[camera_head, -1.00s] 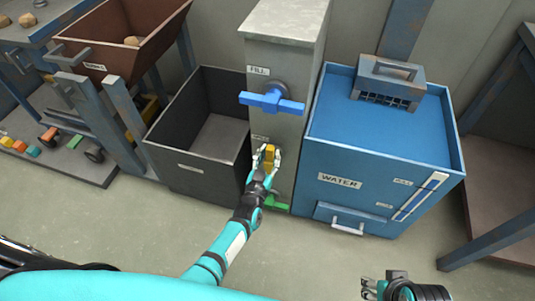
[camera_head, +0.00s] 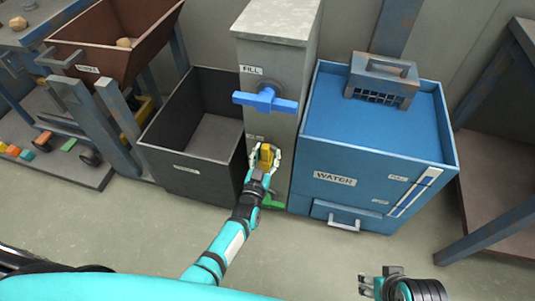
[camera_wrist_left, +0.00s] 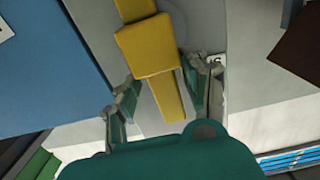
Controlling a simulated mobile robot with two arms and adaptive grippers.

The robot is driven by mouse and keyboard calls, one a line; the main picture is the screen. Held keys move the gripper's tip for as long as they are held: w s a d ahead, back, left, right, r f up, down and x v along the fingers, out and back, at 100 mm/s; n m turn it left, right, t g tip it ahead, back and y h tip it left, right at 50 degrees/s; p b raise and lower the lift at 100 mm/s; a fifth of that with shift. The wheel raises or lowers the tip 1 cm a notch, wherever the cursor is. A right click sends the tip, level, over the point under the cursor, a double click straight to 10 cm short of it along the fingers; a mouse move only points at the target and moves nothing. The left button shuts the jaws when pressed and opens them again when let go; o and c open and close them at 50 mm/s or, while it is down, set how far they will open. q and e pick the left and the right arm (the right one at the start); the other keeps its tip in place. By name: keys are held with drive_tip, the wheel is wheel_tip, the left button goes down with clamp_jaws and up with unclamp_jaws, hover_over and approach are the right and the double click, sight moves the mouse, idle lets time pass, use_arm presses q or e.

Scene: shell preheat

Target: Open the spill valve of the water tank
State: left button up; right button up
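A yellow valve handle (camera_head: 265,157) sits on the front of the grey column, below the blue FILL handle (camera_head: 265,100). The small label above it is too small to read. My left gripper (camera_head: 264,163) is at the yellow handle. In the left wrist view the yellow handle (camera_wrist_left: 150,48) runs between the two fingers of my left gripper (camera_wrist_left: 162,95), with gaps on both sides, so the gripper is open around it. The blue WATER tank (camera_head: 375,145) stands right of the column. My right gripper (camera_head: 364,285) is low at the right, apart from everything, and looks open and empty.
A green handle (camera_head: 271,203) sits low on the column, just below my left gripper. A dark open bin (camera_head: 190,170) stands left of the column. A blue-grey metal frame (camera_head: 490,235) is at the far right. The floor in front is clear.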

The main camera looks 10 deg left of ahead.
use_arm(q)
drive_tip(key=shift+a, duration=0.1)
drive_tip(key=shift+s+f, duration=0.1)
drive_tip(key=shift+s, duration=0.05)
drive_tip(key=s, duration=1.1)
drive_tip(key=shift+s+a, duration=0.15)
drive_tip(key=shift+s, duration=0.2)
